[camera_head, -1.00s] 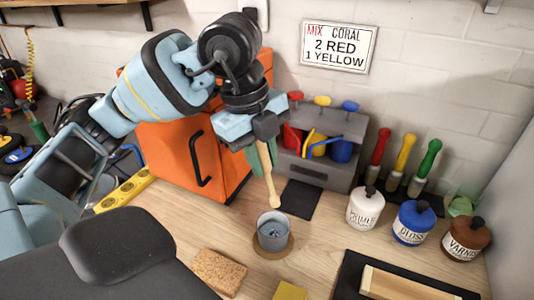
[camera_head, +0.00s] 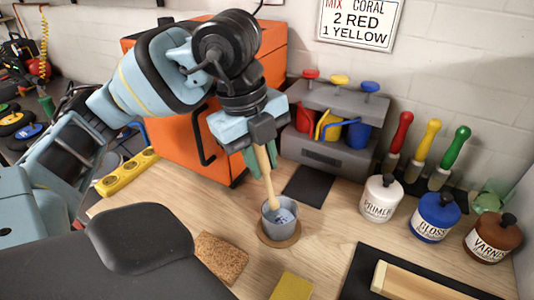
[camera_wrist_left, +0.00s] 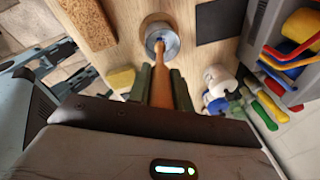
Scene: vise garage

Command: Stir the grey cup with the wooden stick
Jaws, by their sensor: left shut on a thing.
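The grey cup (camera_head: 281,232) stands upright on a round brown coaster (camera_head: 279,242) on the bench, with pale blue-grey specks inside. The wooden stick (camera_head: 265,172) hangs down from my left gripper (camera_head: 255,158), which is shut on its upper part. The stick's lower end is at the cup's mouth and looks inside its left part; how deep it reaches is hard to tell. In the left wrist view, the stick (camera_wrist_left: 161,80) runs from the gripper fingers (camera_wrist_left: 162,88) to the grey cup (camera_wrist_left: 161,32). My right gripper is not in view.
A sponge-like brown block (camera_head: 220,257) and a yellow block (camera_head: 291,287) lie in front. White (camera_head: 381,200), blue (camera_head: 434,220) and brown (camera_head: 490,240) jars stand right. Behind are a grey caddy (camera_head: 327,158), an orange cabinet (camera_head: 190,145) and colored-handled brushes (camera_head: 425,150).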

